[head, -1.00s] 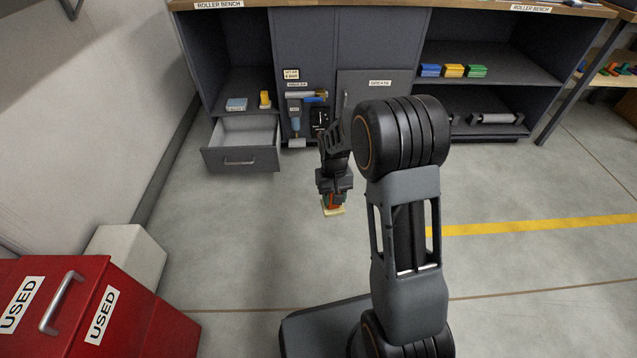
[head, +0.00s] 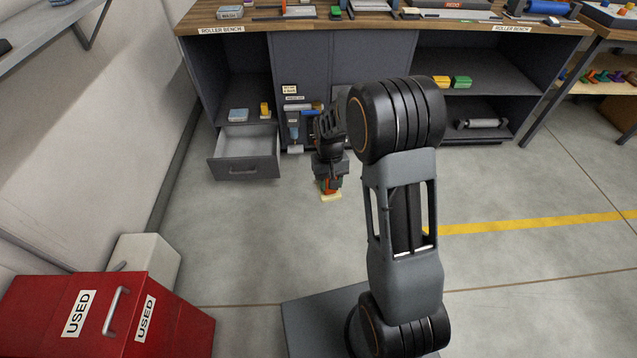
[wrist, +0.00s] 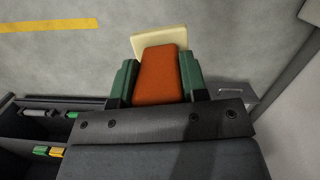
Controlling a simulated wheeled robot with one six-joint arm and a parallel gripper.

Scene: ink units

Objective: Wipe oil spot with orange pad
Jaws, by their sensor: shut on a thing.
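My gripper (head: 330,181) hangs low in front of the bench, pointing down, in the head view. It is shut on the orange pad (wrist: 160,74), which has an orange handle block and a cream base. The green fingers press on both sides of the orange block in the wrist view. In the head view the pad's cream base (head: 331,197) shows below the fingers, apparently above the floor. No oil spot can be made out in either view; my arm hides part of the floor.
The roller bench (head: 380,28) stands ahead with an open, empty-looking drawer (head: 244,168) at its left. A red bin (head: 170,322) marked USED and a pale box (head: 146,262) stand at the lower left. Grey floor with a yellow line (head: 530,222) lies open to the right.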

